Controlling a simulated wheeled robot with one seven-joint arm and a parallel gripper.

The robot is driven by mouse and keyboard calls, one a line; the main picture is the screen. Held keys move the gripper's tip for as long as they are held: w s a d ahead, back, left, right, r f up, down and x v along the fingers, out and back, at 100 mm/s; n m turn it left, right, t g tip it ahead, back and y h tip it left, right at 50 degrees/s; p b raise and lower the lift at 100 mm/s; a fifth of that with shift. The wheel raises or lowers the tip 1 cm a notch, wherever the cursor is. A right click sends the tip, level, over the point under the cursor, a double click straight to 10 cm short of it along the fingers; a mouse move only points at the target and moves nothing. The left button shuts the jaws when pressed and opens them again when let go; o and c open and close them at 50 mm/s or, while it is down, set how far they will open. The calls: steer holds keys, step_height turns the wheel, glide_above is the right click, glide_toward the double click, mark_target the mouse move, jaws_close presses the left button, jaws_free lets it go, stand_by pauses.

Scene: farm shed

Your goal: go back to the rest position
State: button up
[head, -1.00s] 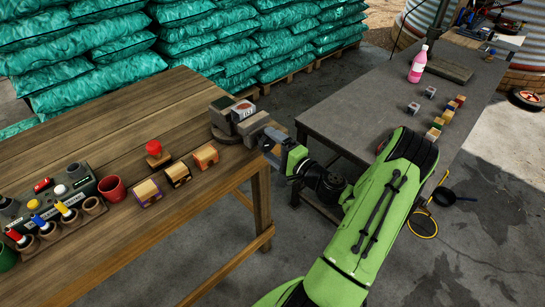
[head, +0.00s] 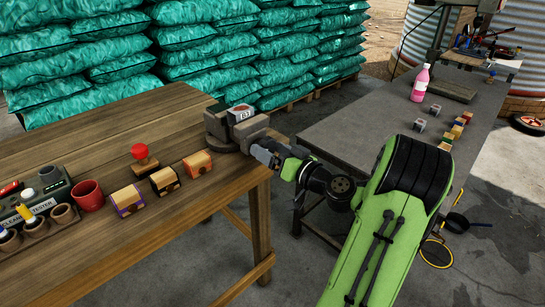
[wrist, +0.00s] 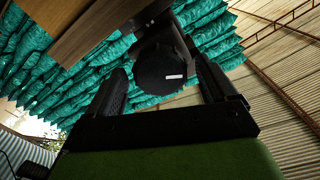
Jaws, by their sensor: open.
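My gripper (head: 258,150) is at the right end of the wooden table, close beside a grey vise-like device (head: 217,128). In the wrist view my two dark fingers (wrist: 165,80) are spread apart. A dark round part with a small white mark (wrist: 160,68) shows between and beyond them. I cannot tell whether the fingers touch it. A small block with a white and red face (head: 241,112) sits at the top of the device. My green arm reaches in from the lower right.
The wooden table (head: 110,240) holds several small wooden boxes (head: 163,181), a red-knobbed stamp (head: 141,158) and a red cup (head: 88,195). A grey table (head: 365,125) with a pink bottle (head: 420,83) and several blocks stands right. Green sacks (head: 80,60) are stacked behind.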

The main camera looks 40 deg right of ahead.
steer(key=n, duration=0.4)
steer(key=shift+c, duration=0.4)
